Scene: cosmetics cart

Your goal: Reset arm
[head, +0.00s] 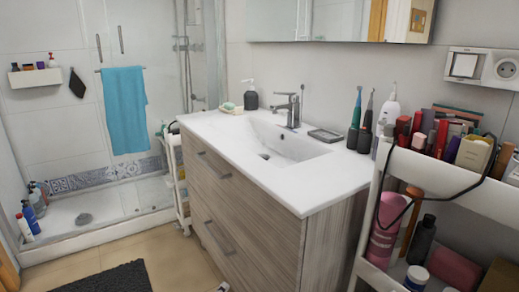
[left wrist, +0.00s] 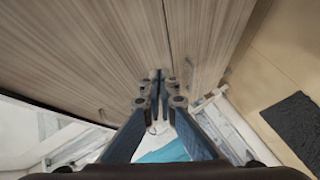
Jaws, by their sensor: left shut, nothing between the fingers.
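My left gripper (left wrist: 159,78) shows in the left wrist view, with its fingers together and nothing between them. It hangs close to the wood-grain vanity cabinet (left wrist: 80,50), whose front fills the upper part of that view. I cannot tell whether it touches the cabinet. In the head view only a small pale part, likely of this gripper, shows at the bottom edge in front of the cabinet (head: 240,215). My right gripper is in neither view.
The white washbasin top (head: 225,128) holds a tap, a soap bottle (head: 251,98) and dark brush holders. A white cart (head: 440,170) crowded with cosmetics stands at the right. A dark mat (head: 105,279) lies on the floor. A blue towel (head: 125,110) hangs in the shower.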

